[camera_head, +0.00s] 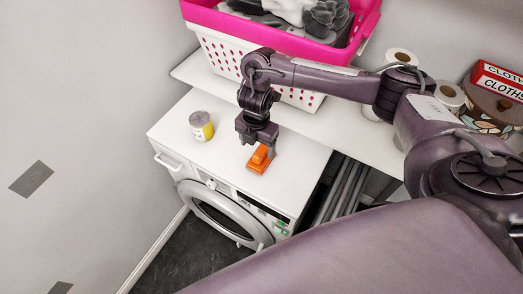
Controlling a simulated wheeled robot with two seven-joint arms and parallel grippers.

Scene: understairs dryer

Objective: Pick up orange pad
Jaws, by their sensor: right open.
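The orange pad (258,161) lies on the white top of the dryer (300,156), near its front edge. My right gripper (262,146) points down directly over the pad, with its fingers at or very close to it. The right gripper is open, and its fingers partly cover the pad's upper end. I cannot tell whether the fingers touch the pad. My left gripper is not in view.
A can with a yellow label (201,126) stands on the dryer left of the pad. A shelf (350,128) behind holds a white and pink laundry basket (222,55), paper rolls (450,96) and a red box (498,80). The dryer top right of the pad is clear.

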